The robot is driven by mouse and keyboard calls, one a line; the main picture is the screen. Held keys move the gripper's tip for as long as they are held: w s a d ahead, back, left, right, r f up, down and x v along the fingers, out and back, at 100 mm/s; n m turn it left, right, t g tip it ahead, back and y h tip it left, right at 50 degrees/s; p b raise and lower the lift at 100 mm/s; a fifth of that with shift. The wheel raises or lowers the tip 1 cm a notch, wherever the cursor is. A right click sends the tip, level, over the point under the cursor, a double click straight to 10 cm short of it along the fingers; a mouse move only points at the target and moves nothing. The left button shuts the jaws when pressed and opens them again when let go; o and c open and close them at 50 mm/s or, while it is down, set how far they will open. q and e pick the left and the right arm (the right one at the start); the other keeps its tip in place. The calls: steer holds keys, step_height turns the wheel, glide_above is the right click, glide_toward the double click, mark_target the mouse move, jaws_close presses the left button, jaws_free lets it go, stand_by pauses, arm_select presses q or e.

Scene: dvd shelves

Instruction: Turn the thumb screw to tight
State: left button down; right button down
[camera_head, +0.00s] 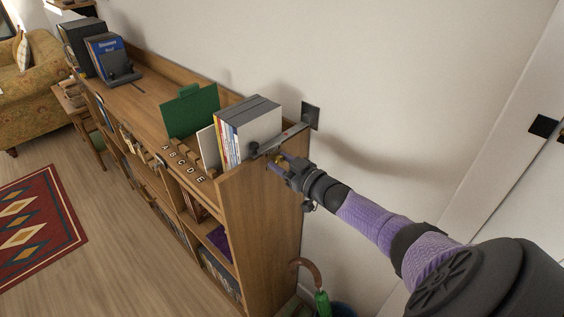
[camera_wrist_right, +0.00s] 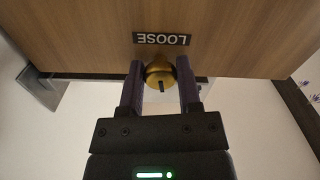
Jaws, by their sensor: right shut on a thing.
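The thumb screw (camera_wrist_right: 160,76) is a round brass knob with a dark mark on its face, set in the wooden end panel of the shelf (camera_head: 258,225). In the right wrist view it sits between the two fingers of my right gripper (camera_wrist_right: 160,68), which is shut on it. A black label (camera_wrist_right: 161,39) reading LOOSE, upside down in this view, is on the panel beside the knob. In the head view my right gripper (camera_head: 279,164) is at the panel's upper right end, and the screw is mostly hidden there. My left gripper is not in view.
A metal bracket (camera_head: 284,138) runs along the shelf's end to a dark plate (camera_head: 311,115) on the wall. Books (camera_head: 255,128), a green divider (camera_head: 190,112) and a lettered wooden rack (camera_head: 181,160) stand on top. An umbrella handle (camera_head: 306,266) rises below my right arm.

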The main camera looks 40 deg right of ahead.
steer(key=shift+m, duration=0.3)
steer(key=shift+f, duration=0.1)
steer(key=shift+c, duration=1.7)
jaws_free()
steer(key=s+p, duration=0.3)
steer(key=s, duration=0.7)
steer(key=shift+d, duration=0.45)
